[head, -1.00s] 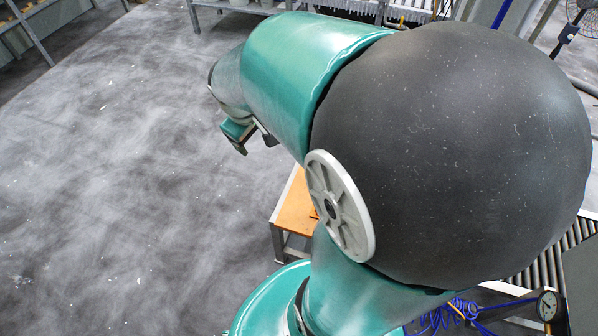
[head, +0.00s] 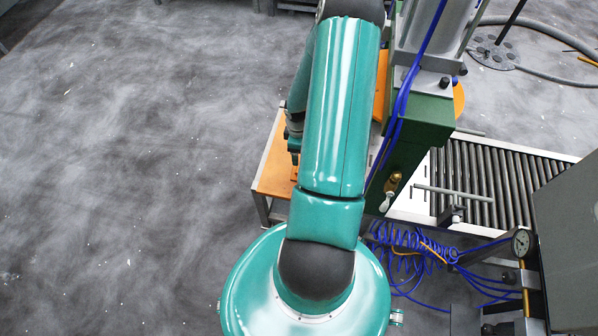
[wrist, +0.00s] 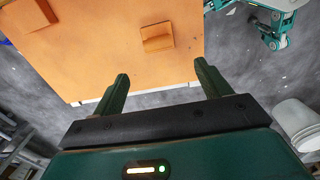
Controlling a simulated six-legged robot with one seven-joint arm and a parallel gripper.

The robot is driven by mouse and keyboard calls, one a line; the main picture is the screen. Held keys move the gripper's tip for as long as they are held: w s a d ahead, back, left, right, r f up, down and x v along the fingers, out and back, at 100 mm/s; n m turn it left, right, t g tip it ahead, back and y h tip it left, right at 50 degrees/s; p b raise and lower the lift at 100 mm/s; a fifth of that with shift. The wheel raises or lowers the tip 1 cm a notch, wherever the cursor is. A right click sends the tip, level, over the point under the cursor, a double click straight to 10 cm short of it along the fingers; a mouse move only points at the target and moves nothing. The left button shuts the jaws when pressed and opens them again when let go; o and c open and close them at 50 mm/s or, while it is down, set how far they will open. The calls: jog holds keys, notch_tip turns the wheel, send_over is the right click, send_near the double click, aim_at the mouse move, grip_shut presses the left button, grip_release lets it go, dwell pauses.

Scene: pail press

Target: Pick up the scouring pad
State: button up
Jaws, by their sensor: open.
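In the wrist view, a small square orange-brown block (wrist: 157,37), which looks like the scouring pad, lies flat on the orange tabletop (wrist: 100,60). Its colour is close to that of the table. My gripper (wrist: 162,71) is open and empty, its two green fingers spread wide. The block appears beyond the fingertips, roughly in line with the gap between them, with no contact visible. In the head view my arm covers most of the tabletop (head: 272,165), and the gripper's fingers are hidden.
A larger brown piece (wrist: 28,15) lies at the wrist view's upper left. In the head view, a green press (head: 415,135), a roller conveyor (head: 490,180) and coiled blue hoses (head: 410,250) crowd the right. Floor at left is clear.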

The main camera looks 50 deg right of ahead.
notch_tip(320, 180, down, 8)
jog(key=shift+f, duration=0.15)
jog(key=shift+d+f, duration=0.15)
jog(key=shift+f, duration=1.4)
jog(key=shift+d+f, duration=0.15)
jog(key=shift+f, duration=1.35)
jog(key=c, duration=1.1)
